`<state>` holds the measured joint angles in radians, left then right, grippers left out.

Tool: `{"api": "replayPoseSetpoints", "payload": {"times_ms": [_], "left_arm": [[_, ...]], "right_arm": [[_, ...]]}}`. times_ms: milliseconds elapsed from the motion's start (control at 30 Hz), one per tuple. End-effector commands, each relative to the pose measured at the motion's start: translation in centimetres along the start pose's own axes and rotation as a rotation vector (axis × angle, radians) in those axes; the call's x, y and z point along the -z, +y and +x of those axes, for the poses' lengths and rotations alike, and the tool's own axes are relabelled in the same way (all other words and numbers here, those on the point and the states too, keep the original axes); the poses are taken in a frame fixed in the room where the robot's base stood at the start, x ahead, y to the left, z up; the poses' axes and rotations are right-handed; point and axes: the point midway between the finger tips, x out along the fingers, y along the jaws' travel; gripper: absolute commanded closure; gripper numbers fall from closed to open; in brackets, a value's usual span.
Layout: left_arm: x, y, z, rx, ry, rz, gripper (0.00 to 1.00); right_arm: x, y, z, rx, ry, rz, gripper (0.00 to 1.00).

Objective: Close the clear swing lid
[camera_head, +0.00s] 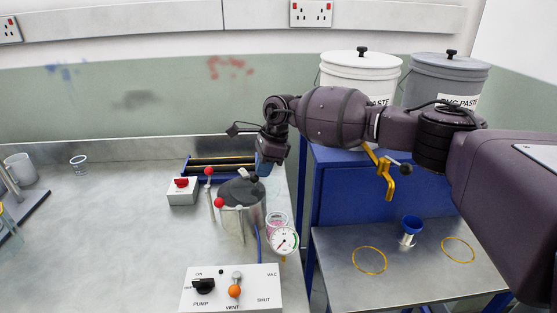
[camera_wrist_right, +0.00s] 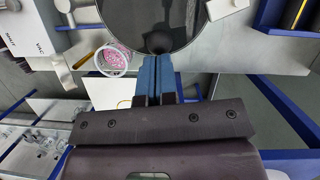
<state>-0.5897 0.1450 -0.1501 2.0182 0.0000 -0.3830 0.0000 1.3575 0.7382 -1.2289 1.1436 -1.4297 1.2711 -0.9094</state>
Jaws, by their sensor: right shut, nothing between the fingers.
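The metal chamber (camera_head: 252,216) stands near the front right of the bench. A dark, see-through round lid (camera_head: 236,192) shows over its top, and I cannot tell whether it lies fully flat. In the right wrist view the lid (camera_wrist_right: 135,18) is a grey disc with a pale rim and a dark round knob (camera_wrist_right: 158,43) near its edge. My right gripper (camera_head: 262,168) is at the lid's far right side. Its blue fingers (camera_wrist_right: 157,60) are shut and empty, with the tips right at the knob; contact is unclear. My left gripper is out of view.
Red-knobbed levers (camera_head: 219,203), a dial gauge (camera_head: 285,240) and a cup of pink bits (camera_head: 277,221) crowd the chamber. A control box (camera_head: 232,290) is in front, a red-switch box (camera_head: 182,190) to the left. The bench's left middle is clear.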

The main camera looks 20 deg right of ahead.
Motion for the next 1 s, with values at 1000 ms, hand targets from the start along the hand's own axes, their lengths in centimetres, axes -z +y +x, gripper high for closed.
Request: {"api": "replayPoseSetpoints", "payload": {"times_ms": [1000], "left_arm": [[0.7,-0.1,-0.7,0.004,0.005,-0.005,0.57]], "right_arm": [[-3.4,1.3,1.3,0.031,0.003,0.116,1.00]]}}
